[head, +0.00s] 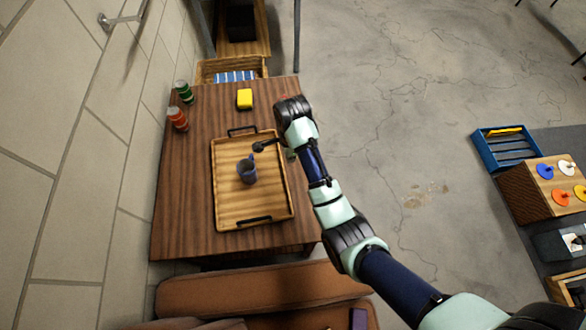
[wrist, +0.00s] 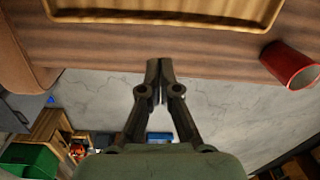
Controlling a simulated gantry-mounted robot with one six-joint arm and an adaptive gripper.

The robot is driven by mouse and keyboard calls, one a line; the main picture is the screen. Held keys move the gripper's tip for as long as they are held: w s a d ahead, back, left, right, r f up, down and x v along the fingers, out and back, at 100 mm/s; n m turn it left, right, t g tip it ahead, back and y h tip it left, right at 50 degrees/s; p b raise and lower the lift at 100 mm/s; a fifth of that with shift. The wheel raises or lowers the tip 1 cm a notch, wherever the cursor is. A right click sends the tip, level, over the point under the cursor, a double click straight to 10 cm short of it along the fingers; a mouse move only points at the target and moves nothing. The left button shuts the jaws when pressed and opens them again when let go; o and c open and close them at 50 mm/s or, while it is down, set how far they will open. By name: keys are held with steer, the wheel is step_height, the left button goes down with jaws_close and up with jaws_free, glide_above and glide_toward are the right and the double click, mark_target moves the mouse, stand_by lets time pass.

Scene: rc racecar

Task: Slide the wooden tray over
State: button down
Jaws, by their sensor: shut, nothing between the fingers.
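The wooden tray (head: 226,205) lies on the brown table, with a dark handle at each end. A blue mug (head: 247,173) stands in it. A small dark shape by the mug is too small to identify. In the wrist view the tray's rim (wrist: 160,17) crosses the top. My gripper (wrist: 158,66) is shut and empty. In that view its fingertips point toward the tray, overlapping the table's edge with a strip of bare wood between. In the head view my arm reaches the table's right side and largely hides the gripper; I cannot tell its height.
A red cup (wrist: 290,65) stands on the table to the right in the wrist view. A yellow block (head: 244,99), a green can (head: 184,92) and a red can (head: 177,119) stand at the far end. Bare table (head: 183,210) lies left of the tray. A brown sofa (head: 255,288) borders the near end.

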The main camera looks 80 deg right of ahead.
mark_target(289, 175)
steer(key=s+f+b, duration=0.1)
steer(key=f, duration=0.2)
steer(key=s+f+m+b, duration=0.1)
steer(key=f, duration=0.3)
steer(key=s+d+f+m+b, duration=0.1)
steer(key=f, duration=0.2)
steer(key=shift+s+d+f+y, duration=0.1)
steer(key=shift+s+f+y, duration=0.1)
steer(key=shift+f+y, duration=0.1)
steer(key=w, duration=0.3)
steer(key=shift+a+f, duration=0.3)
steer(key=shift+a, duration=0.05)
steer(key=shift+w+a, duration=0.15)
steer(key=shift+w, duration=0.3)
